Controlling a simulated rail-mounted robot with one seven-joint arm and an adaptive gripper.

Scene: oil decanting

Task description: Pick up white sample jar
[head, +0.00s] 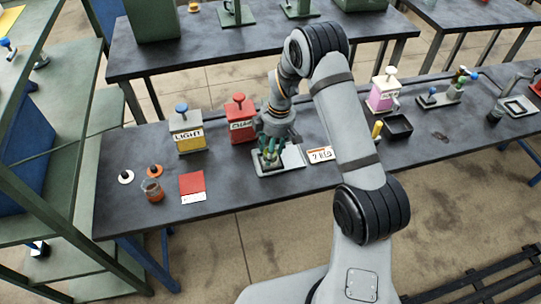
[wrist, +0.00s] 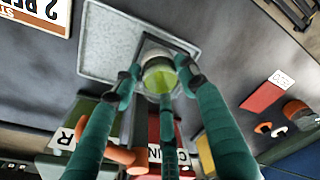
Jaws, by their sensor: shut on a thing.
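The white sample jar (wrist: 158,74) shows in the wrist view as a pale round rim with green inside, between my teal fingers. My gripper (head: 270,158) is shut on it, and its fingers (wrist: 160,88) also fill the wrist view. In the head view my gripper is over the left part of a light grey plate (head: 292,158) on the dark bench, and it hides the jar. The plate also shows in the wrist view (wrist: 105,45). I cannot tell whether the jar touches the plate.
A red dispenser (head: 241,124) and a yellow "LIGHT" dispenser (head: 189,137) stand behind and left. A numbered card (head: 320,155) lies right of the plate. A pink dispenser (head: 382,97) and a black tray (head: 397,127) are right.

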